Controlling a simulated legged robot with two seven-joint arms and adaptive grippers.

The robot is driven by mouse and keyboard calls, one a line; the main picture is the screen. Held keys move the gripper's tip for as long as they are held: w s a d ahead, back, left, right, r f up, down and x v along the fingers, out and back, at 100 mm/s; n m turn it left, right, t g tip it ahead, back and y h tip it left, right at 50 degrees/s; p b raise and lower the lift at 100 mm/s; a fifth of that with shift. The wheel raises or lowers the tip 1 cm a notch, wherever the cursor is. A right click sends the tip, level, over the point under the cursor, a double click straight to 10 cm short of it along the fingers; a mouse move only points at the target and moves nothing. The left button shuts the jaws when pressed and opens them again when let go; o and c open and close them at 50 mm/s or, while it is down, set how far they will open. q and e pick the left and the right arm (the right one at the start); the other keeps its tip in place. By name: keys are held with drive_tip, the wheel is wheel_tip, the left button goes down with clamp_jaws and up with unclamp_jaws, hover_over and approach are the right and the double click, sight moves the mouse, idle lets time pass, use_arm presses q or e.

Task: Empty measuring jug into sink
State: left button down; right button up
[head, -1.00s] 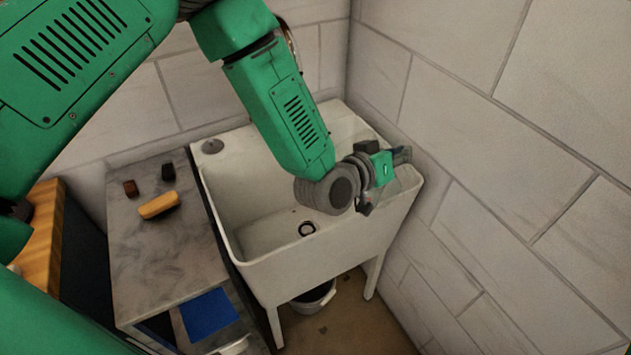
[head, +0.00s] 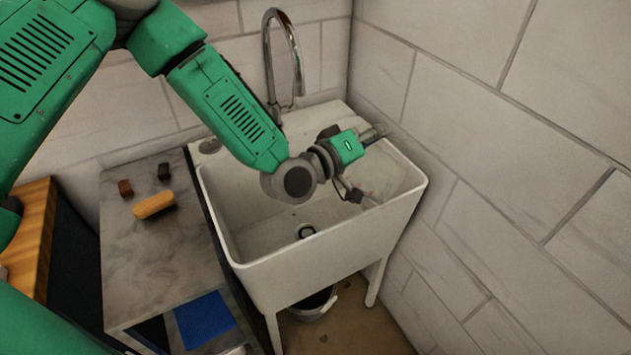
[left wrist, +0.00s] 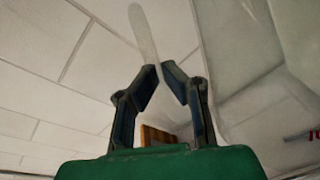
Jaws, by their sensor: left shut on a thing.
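The measuring jug (head: 386,178) is clear and hard to make out. It shows faintly over the right side of the white sink (head: 310,280), tilted as far as I can tell. My left gripper (head: 356,193) is beside it, above the basin. In the left wrist view the fingers (left wrist: 160,72) are shut on a pale strip, which looks like the jug's handle (left wrist: 142,32). The jug's see-through wall (left wrist: 235,50) fills the right of that view. I cannot tell whether liquid is in it. My right gripper is not in view.
A chrome tap (head: 296,70) arches behind the sink. Tiled walls (head: 490,190) close in behind and right. A marble-topped counter (head: 150,265) at left holds a tan block (head: 154,204) and two small dark blocks. A bucket (head: 313,303) stands under the sink.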

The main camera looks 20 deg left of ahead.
use_arm(q)
drive_tip(key=shift+a+n, duration=0.3)
drive_tip(key=shift+a, duration=0.15)
